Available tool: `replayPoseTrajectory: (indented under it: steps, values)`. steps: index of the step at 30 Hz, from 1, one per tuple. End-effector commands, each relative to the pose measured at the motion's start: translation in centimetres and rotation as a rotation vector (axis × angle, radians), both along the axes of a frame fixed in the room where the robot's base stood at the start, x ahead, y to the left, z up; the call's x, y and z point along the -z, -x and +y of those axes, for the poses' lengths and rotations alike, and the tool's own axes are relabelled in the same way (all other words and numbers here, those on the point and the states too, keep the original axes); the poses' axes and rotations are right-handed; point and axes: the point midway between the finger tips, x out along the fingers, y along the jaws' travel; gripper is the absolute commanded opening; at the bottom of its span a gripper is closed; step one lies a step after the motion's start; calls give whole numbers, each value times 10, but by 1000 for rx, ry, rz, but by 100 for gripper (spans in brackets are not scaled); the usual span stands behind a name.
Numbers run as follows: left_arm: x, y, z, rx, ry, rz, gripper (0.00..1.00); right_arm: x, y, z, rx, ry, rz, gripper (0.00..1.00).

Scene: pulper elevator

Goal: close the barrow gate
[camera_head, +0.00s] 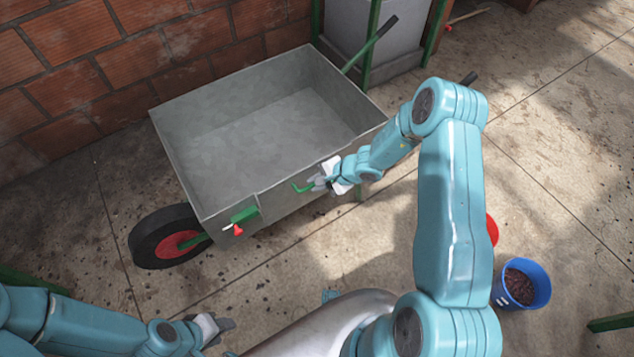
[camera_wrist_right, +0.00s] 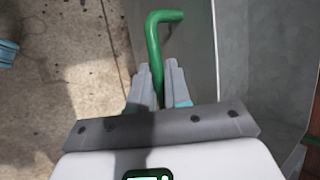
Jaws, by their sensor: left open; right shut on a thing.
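The grey metal barrow (camera_head: 180,160) stands by the brick wall, its tray empty. On its near side wall, toward the wheel, is a green latch piece (camera_head: 244,214) with a red knob (camera_head: 238,230). My right gripper (camera_head: 318,183) is at the near side wall, shut on a bent green handle (camera_head: 302,188). In the right wrist view the green handle (camera_wrist_right: 155,45) rises between the two fingers (camera_wrist_right: 158,88), beside the grey panel. How the gate panel sits against the tray edges is hard to tell. My left gripper (camera_head: 218,328) is open and empty, low at the bottom left.
The barrow's black wheel with a red hub (camera_head: 165,238) rests on the concrete floor. A blue bucket of dark red cherries (camera_head: 522,283) stands at the right, near a partly hidden red object (camera_head: 492,230). Green posts (camera_head: 372,40) stand behind the barrow.

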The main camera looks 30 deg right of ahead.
Motion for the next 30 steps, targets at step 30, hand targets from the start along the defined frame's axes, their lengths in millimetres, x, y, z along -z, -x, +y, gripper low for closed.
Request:
replayPoseTrajectory:
  steps: [30]
  values:
    - [-3,0,0,0,0,0,43,-26,10,-12,3,0,-8,23]
